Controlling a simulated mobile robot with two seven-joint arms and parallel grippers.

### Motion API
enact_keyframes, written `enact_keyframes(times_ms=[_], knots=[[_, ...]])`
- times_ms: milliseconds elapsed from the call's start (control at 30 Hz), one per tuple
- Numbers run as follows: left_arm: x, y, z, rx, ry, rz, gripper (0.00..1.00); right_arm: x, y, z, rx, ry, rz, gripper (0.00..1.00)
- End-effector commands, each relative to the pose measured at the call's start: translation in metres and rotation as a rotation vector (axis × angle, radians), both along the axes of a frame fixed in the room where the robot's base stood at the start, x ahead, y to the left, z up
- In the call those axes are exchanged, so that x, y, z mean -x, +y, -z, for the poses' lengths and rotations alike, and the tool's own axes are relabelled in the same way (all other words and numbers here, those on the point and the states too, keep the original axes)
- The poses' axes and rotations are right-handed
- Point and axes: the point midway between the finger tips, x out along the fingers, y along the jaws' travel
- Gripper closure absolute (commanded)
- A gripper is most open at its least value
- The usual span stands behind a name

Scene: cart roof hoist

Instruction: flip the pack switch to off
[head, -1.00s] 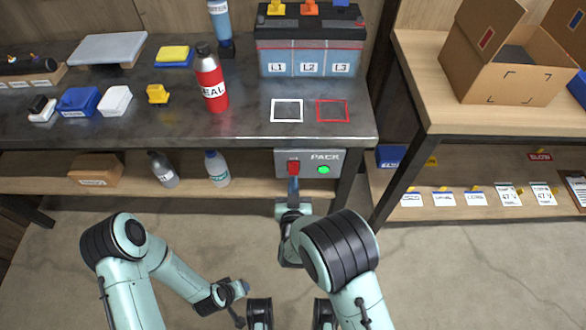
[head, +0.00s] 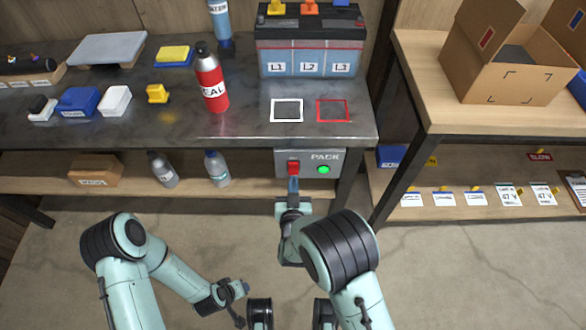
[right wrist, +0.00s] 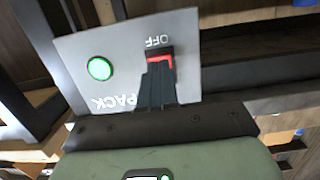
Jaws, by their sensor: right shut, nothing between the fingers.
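The grey pack switch panel (head: 283,157) hangs under the front edge of the workbench, with a red switch (head: 293,167) and a lit green lamp (head: 324,169). My right gripper (head: 293,184) is shut and empty, its fingertips right at the switch from below. In the right wrist view the panel appears upside down, and the dark fingers (right wrist: 156,80) cover much of the red switch (right wrist: 160,56) beside the word OFF; contact cannot be told. The lamp (right wrist: 99,68) is green there too. My left gripper (head: 241,288) is low over the floor; its jaws are too small to judge.
The workbench (head: 240,125) carries a red SEAL bottle (head: 211,80), a battery pack (head: 310,45) and white and red outlined squares. Bottles (head: 216,168) and a cardboard box (head: 95,172) stand on the shelf below. A wooden bench (head: 420,95) is at the right. The floor in front is clear.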

Motion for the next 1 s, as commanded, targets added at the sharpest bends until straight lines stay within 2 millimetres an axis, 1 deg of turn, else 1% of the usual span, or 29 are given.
enact_keyframes(times_ms=[1000], knots=[[0.0,0.0,0.007,0.0,0.002,0.0,0.57,-0.015,0.0,0.003,-0.001,0.0,0.001,1.0]])
